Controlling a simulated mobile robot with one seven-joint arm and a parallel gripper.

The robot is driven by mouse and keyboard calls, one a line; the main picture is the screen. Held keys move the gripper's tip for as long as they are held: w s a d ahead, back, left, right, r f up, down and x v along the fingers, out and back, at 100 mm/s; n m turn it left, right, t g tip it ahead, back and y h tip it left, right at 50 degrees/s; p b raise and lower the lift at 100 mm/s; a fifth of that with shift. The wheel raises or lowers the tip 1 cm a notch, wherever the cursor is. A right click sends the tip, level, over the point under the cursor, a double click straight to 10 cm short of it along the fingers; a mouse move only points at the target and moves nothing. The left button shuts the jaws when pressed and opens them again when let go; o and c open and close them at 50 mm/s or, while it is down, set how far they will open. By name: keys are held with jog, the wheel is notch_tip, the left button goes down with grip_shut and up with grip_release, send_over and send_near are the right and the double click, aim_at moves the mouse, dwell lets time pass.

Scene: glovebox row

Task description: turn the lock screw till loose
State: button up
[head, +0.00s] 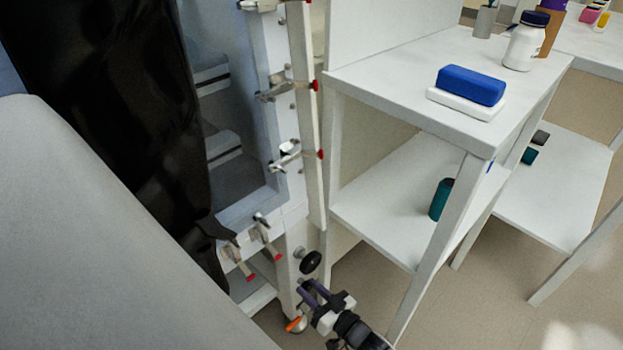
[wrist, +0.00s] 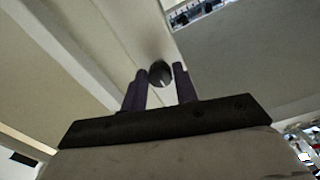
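A round black knob (head: 311,262), which looks like the lock screw, sticks out from the white post beside the glovebox, low down in the head view. My gripper (head: 308,287) is just below the knob in the head view, its two purple fingers apart and pointing up. In the wrist view the knob (wrist: 159,73) shows at the gap between the tips of my open gripper (wrist: 161,72). The knob appears beyond the fingertips and nothing is held. I cannot tell the exact distance.
An orange handle (head: 293,324) is close to the left of my gripper. Clamps with red tips (head: 277,256) line the glovebox frame. A white shelf unit (head: 385,215) with a teal bottle (head: 441,199) stands to the right. Open floor (head: 480,310) lies at the lower right.

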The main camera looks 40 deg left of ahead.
jog(key=o, duration=0.3)
jog(key=d, duration=0.4)
jog(key=d+p, duration=0.1)
jog(key=d, duration=0.4)
jog(key=s+d, duration=0.1)
jog(key=d, duration=0.3)
jog(key=shift+d, duration=0.4)
